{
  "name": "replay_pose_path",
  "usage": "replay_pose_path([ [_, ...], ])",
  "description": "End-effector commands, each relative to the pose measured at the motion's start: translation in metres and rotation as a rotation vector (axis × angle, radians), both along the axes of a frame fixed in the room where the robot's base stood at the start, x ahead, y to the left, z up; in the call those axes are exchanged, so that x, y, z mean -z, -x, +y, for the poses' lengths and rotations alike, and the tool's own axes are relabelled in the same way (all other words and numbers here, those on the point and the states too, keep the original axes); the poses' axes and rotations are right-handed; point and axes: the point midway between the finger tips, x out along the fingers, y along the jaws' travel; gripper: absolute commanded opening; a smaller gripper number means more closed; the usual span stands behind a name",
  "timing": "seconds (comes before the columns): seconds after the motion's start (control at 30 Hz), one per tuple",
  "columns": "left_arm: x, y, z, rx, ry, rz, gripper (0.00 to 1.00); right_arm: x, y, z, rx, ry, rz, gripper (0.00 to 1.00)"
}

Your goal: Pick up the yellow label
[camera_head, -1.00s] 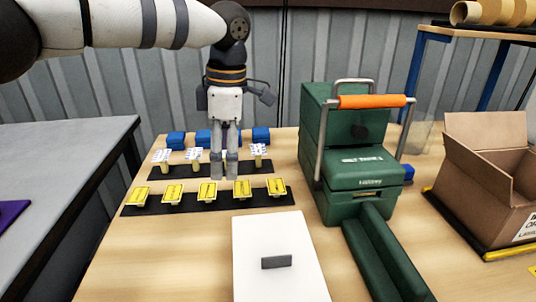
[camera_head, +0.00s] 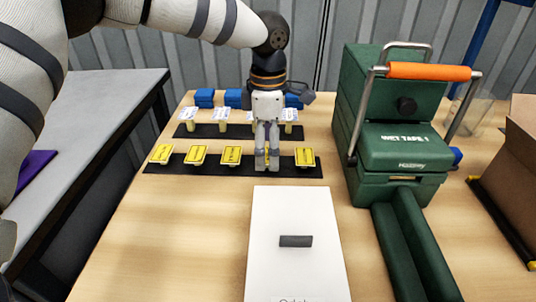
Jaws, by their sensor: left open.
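Several yellow labels stand in a row on a black strip (camera_head: 216,169) on the wooden table. The leftmost yellow label (camera_head: 161,154) and the rightmost yellow label (camera_head: 305,157) show clearly. My left gripper (camera_head: 267,164) points down at the row, between the middle label (camera_head: 231,155) and the rightmost one. Its fingers cover most of one yellow label, of which only small yellow edges show. The fingers are open but look close together from this angle. I cannot tell whether they touch the label. My right gripper is not in view.
A second black strip (camera_head: 207,130) with white labels (camera_head: 192,114) lies behind, with blue blocks (camera_head: 204,98) farther back. A green tape machine (camera_head: 400,145) stands at right, a cardboard carton (camera_head: 507,170) beyond it. A white board (camera_head: 292,215) lies in front.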

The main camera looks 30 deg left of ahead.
Motion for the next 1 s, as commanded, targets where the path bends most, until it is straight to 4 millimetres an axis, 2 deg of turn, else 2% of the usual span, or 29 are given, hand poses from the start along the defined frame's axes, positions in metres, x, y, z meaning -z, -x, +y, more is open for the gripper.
replay_pose_path([
  [0.83, 0.0042, -0.0001, 0.0002, 0.000, 0.000, -0.001, 0.73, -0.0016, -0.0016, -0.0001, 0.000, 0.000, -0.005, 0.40],
  [0.87, 0.0042, -0.0002, 0.0002, 0.000, 0.000, -0.001, 0.71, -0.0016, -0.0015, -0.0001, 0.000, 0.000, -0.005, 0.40],
  [0.9, 0.0041, -0.0001, 0.0002, 0.000, 0.000, -0.001, 0.64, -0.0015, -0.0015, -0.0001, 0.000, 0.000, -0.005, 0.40],
  [1.0, 0.0041, -0.0002, 0.0002, 0.000, 0.000, -0.001, 0.51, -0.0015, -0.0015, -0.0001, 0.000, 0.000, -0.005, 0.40],
])
